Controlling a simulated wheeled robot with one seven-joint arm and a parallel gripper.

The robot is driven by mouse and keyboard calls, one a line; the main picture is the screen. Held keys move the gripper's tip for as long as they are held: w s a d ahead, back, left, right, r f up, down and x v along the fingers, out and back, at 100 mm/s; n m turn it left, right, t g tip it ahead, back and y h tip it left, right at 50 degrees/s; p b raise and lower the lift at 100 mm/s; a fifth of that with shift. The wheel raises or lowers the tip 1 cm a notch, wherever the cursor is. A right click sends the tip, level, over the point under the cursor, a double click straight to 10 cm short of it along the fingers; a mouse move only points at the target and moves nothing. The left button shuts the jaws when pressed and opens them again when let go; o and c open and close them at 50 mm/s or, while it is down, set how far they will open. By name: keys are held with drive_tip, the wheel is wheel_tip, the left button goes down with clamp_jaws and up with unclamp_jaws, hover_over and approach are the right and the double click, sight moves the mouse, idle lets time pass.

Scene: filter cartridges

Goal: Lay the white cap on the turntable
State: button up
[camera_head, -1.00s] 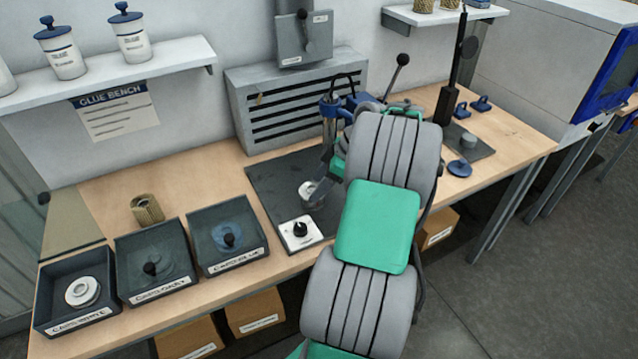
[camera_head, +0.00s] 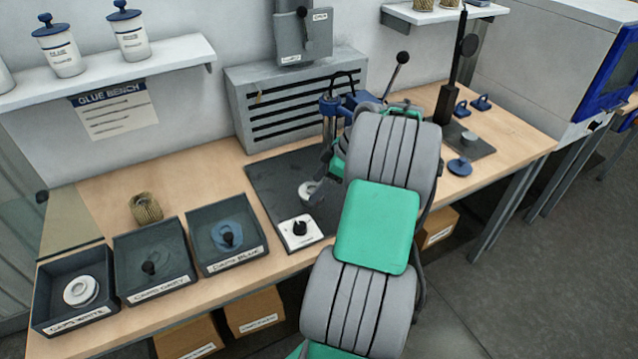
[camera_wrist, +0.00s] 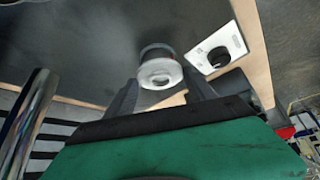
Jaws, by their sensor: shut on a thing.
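A short round piece with a dark rim, perhaps the turntable (camera_wrist: 154,48), shows just behind the cap in the wrist view. I cannot tell whether the cap touches it.
A white box with a black knob (camera_head: 300,232) sits at the mat's front edge. A blue stand (camera_head: 340,105) is close behind my gripper.

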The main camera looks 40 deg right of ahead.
drive_tip(key=shift+f, duration=0.1)
drive_tip(key=o, duration=1.4)
drive_tip(key=p+v, duration=0.1)
drive_tip(key=v, duration=0.6)
drive_tip(key=shift+s+r, duration=0.2)
drive_tip(key=shift+r, duration=0.1)
drive_tip(key=shift+d, duration=0.15)
